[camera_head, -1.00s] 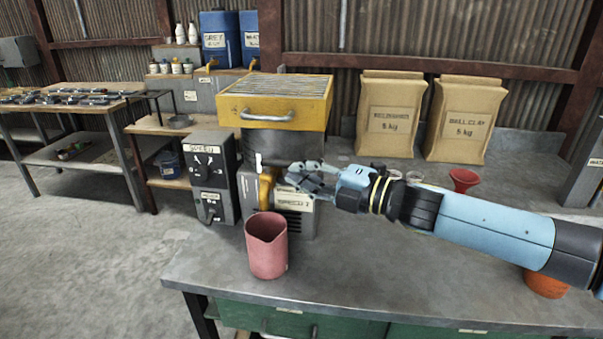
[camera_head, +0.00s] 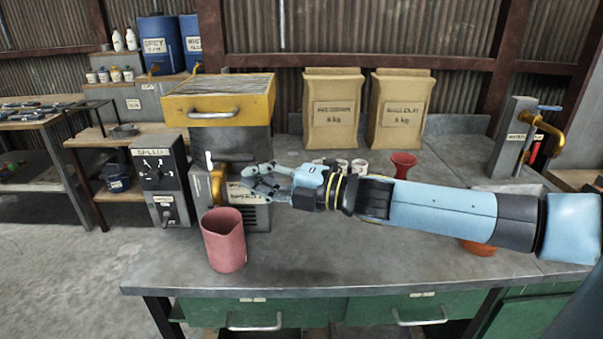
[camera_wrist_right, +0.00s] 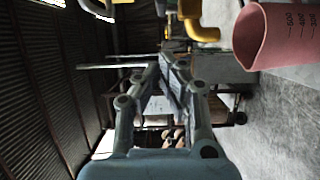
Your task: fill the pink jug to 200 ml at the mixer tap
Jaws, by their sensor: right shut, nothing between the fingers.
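The pink jug (camera_head: 224,243) stands upright on the grey bench near its front left, in front of the mixer machine. Its scale marks show in the right wrist view (camera_wrist_right: 285,38). A tap labelled WATER (camera_head: 545,130), with a brass spout and a blue handle, stands at the bench's right end. My right gripper (camera_head: 252,182) is shut and empty, in front of the mixer machine, above and slightly right of the jug, apart from it. In the right wrist view the fingers (camera_wrist_right: 165,75) meet with nothing between them. My left gripper is not in view.
The mixer machine (camera_head: 217,105) has a yellow drawer on top and a speed box (camera_head: 160,180) at its left. Two clay bags (camera_head: 333,110) stand at the back. A red funnel (camera_head: 403,164) and small cups sit behind my arm. The bench front is mostly clear.

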